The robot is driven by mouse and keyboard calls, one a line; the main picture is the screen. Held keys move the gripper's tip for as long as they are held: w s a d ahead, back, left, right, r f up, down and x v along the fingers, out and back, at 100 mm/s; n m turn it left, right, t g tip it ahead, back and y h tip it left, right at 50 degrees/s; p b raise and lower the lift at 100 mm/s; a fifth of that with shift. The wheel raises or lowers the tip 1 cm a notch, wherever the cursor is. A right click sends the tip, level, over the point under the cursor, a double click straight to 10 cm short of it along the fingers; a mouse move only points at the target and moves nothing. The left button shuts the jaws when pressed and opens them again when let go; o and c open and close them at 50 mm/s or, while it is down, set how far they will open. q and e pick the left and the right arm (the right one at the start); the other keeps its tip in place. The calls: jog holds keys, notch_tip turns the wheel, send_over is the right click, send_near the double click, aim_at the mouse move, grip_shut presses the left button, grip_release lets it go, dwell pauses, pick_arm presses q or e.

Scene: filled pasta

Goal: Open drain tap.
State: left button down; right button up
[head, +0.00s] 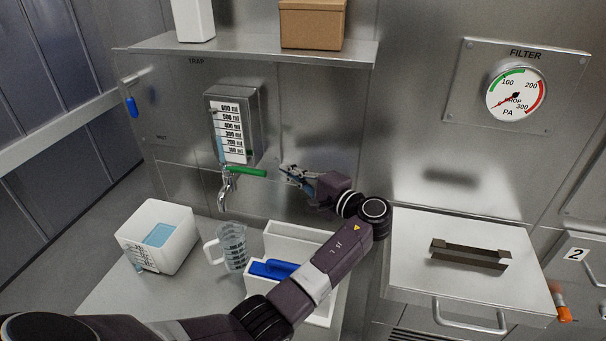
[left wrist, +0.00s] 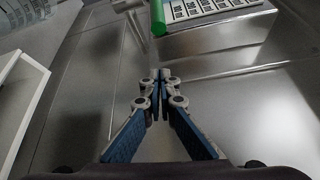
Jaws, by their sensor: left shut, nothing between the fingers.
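The drain tap (head: 226,184) is a metal spout below the trap tank (head: 235,125), which has a scale from 100 to 600 ml. Its green lever handle (head: 248,171) points right, roughly level. My left gripper (head: 286,168) is shut and empty, just right of the handle's end and apart from it. In the left wrist view the shut fingertips (left wrist: 161,72) point up toward the wall, and the green handle (left wrist: 158,17) shows at the top, beyond them. My right gripper is in neither view.
A clear measuring jug (head: 232,247) stands below and slightly right of the spout. A white container with blue liquid (head: 180,215) stands left of it. A white tray (head: 300,232) with a blue item lies under my left arm. A shelf (head: 250,47) with boxes is above.

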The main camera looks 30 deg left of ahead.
aim_at(250, 171)
pick_arm(q)
jog(key=s+p, duration=0.1)
jog(key=s+a, duration=0.1)
jog(key=s+p, duration=0.1)
jog(key=shift+s+a+r+p, duration=0.15)
jog(key=shift+s+r+p, duration=0.05)
jog(key=shift+r+p, duration=0.1)
dwell(0.4)
